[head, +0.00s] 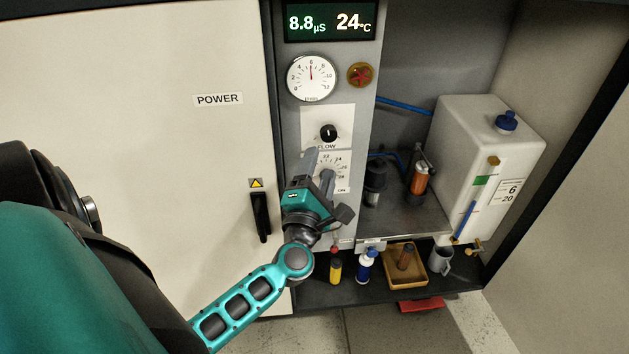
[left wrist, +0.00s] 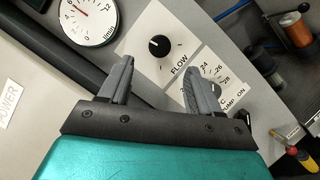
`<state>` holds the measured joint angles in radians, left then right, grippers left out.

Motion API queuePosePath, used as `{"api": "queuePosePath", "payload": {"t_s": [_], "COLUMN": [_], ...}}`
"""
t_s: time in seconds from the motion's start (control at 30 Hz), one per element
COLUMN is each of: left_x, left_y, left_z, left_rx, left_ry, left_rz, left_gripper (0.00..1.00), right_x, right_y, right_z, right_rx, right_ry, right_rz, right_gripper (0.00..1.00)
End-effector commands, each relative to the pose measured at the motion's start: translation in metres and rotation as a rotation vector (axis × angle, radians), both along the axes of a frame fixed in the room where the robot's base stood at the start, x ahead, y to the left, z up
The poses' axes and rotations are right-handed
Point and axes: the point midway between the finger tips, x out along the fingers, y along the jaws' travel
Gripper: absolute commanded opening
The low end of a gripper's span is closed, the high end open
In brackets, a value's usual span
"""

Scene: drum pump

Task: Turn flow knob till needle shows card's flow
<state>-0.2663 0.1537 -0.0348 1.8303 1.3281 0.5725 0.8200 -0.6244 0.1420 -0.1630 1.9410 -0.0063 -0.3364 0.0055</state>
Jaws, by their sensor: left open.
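The black flow knob (head: 328,132) sits on a white plate marked FLOW; it also shows in the left wrist view (left wrist: 160,46), beyond my fingertips. The round flow gauge (head: 311,77) is above it, its red needle pointing nearly straight up, at about 6. The card (head: 511,192) on the white tank shows 6 and, below it, 20; its small print is unreadable. My left gripper (head: 318,169) is open and empty, just below the flow knob and in front of the temperature dial (head: 329,172). It appears apart from the knob. My right gripper is not in view.
The display (head: 331,21) reads 8.8 µS and 24 °C. A red knob (head: 360,75) is right of the gauge. The white tank (head: 480,150) stands at right. Bottles, a wooden tray (head: 419,278) and a grey mug (head: 440,260) stand on the lower shelf. A black door handle (head: 261,217) is at left.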

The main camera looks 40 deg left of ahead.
Motion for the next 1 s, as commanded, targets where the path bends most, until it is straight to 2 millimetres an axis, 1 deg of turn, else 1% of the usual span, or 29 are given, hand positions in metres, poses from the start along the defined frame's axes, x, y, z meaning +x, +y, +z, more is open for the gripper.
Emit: {"api": "queuePosePath", "payload": {"t_s": [0.03, 0.1, 0.2, 0.3, 0.43, 0.9, 1.0], "left_x": [-0.01, -0.019, -0.03, -0.035, -0.038, -0.037, -0.037], "left_y": [-0.005, -0.01, -0.015, -0.018, -0.019, -0.019, -0.024], "left_z": [-0.004, -0.006, -0.008, -0.008, -0.008, -0.008, -0.009], "left_rx": [-0.002, -0.002, -0.001, 0.0, 0.0, 0.0, 0.039], "left_ry": [0.002, 0.002, 0.002, 0.0, 0.0, 0.0, 0.018], "left_rz": [-0.001, -0.001, 0.0, 0.0, 0.0, -0.001, -0.018], "left_gripper": [0.63, 0.63, 0.63, 0.63, 0.63, 0.63, 0.63], "right_x": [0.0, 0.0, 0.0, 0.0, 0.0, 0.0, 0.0], "right_y": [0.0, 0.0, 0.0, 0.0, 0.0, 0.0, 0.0], "right_z": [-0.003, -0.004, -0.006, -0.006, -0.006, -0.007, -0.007], "right_rx": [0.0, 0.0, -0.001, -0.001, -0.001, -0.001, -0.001], "right_ry": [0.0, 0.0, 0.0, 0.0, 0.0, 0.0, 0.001], "right_rz": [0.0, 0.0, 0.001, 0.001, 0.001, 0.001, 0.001], "right_gripper": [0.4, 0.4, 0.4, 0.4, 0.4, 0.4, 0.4]}}
